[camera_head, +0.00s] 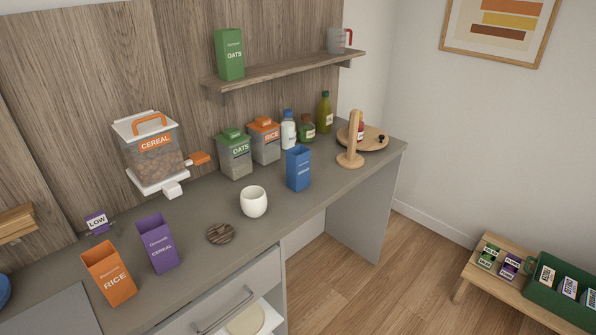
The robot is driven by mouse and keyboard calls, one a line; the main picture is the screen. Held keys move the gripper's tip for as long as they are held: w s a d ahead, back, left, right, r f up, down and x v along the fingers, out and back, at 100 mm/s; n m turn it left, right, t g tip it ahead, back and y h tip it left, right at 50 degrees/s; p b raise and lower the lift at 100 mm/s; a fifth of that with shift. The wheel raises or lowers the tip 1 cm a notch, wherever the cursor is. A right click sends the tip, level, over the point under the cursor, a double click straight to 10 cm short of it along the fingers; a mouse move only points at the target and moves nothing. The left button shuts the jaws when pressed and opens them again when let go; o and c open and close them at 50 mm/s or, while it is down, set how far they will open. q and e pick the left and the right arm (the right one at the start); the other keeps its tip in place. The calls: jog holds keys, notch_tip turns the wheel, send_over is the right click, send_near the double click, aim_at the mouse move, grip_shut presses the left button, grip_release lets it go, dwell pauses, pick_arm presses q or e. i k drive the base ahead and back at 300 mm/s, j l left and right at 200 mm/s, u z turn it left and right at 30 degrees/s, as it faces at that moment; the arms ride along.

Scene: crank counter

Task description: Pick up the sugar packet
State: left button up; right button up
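A blue open-topped packet (298,169) stands upright on the grey counter (330,187), near its front edge and right of the white cup. Its white lettering is too small to read surely, but the other packets are labelled rice, cereal and oats, so it fits the sugar packet. Nothing touches it from the front. Neither of my grippers shows in the head view.
A white cup (254,201) and dark round coaster (220,233) lie left of the blue packet. Behind it are the rice canister (264,142) and oats canister (235,157). A wooden stand (352,145) is to its right. A drawer (222,303) below is partly open.

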aim_at(298, 158)
jog(key=i+l, duration=0.15)
jog(key=l, duration=0.2)
jog(key=i+l+u, duration=0.1)
jog(key=l, duration=0.25)
jog(key=i+l, duration=0.25)
jog(key=l+u, duration=0.05)
